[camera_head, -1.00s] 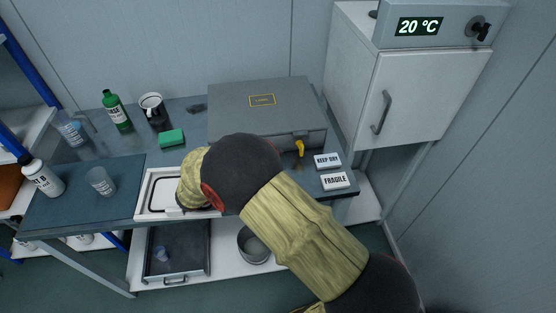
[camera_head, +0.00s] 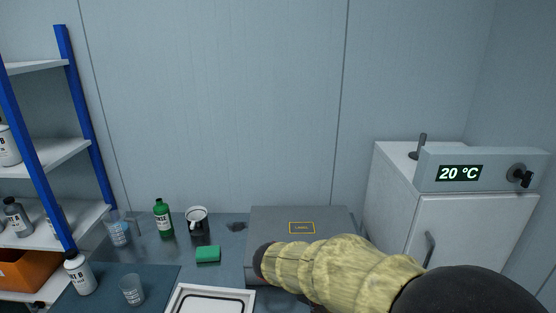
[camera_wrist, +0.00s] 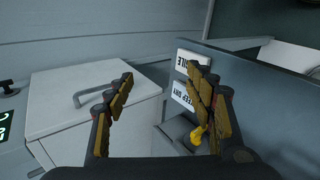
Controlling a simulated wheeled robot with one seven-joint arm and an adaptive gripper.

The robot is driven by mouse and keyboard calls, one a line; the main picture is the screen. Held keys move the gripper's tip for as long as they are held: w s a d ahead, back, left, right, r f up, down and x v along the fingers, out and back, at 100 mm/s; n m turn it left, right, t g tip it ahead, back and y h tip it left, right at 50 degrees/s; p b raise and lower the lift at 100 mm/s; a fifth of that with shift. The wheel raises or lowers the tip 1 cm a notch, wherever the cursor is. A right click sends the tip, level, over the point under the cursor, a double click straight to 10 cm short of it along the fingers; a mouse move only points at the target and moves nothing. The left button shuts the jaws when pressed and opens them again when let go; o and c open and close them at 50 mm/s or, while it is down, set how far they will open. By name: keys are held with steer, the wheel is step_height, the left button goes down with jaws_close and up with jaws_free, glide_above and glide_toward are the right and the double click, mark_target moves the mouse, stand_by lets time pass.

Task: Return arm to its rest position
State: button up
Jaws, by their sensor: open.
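My gripper (camera_wrist: 158,92) is open in the wrist view, its two fingers wide apart with nothing between them. In the head view my yellow-sleeved arm crosses the lower right in front of the grey box (camera_head: 270,222), and my gripper is not visible there.
Blue-post shelving (camera_head: 75,120) stands left. The cabinet's controller (camera_head: 480,170) reads 20 °C.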

steer(key=s+r+t+y+p, duration=0.2)
steer(key=s+r+y, duration=0.3)
steer(key=s, duration=0.3)
steer(key=s+r+m+t+y+p, duration=0.1)
steer(key=s+r+t+y+p, duration=0.1)
steer(key=s+r+y, duration=0.3)
steer(key=shift+s+a+r+m+t, duration=0.35)
steer(key=shift+s+r, duration=1.35)
steer(key=shift+s, duration=0.6)
